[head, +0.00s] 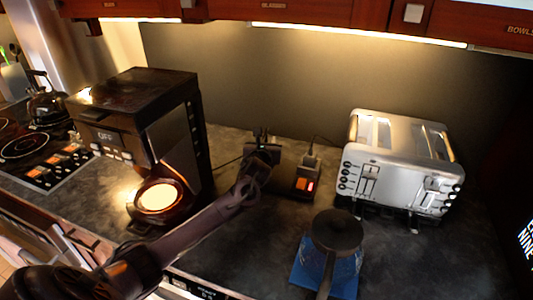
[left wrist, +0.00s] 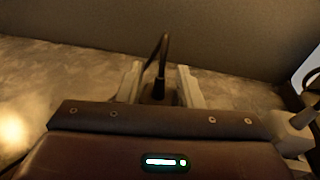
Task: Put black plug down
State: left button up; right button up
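My left gripper (head: 262,150) reaches over the counter from the lower left in the head view, between the coffee maker and the toaster. In the left wrist view, the black plug (left wrist: 158,92) sits between the two pale fingers of my left gripper (left wrist: 158,82), with its dark cord looping upward. The fingers are close on both sides of the plug and look shut on it. In the head view the plug is too small and dark to make out clearly at the gripper. My right gripper is not in view.
A dark power strip (head: 295,184) with lit switches lies just right of my left gripper. The coffee maker (head: 135,110) stands left, and the silver toaster (head: 400,160) right. A dark round-topped object (head: 337,230) stands over a blue item (head: 345,275) in front. The right counter (head: 450,260) is clear.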

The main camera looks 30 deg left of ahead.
pick_arm(q)
grip_shut()
jog(key=shift+r, duration=0.1)
dwell(0.3)
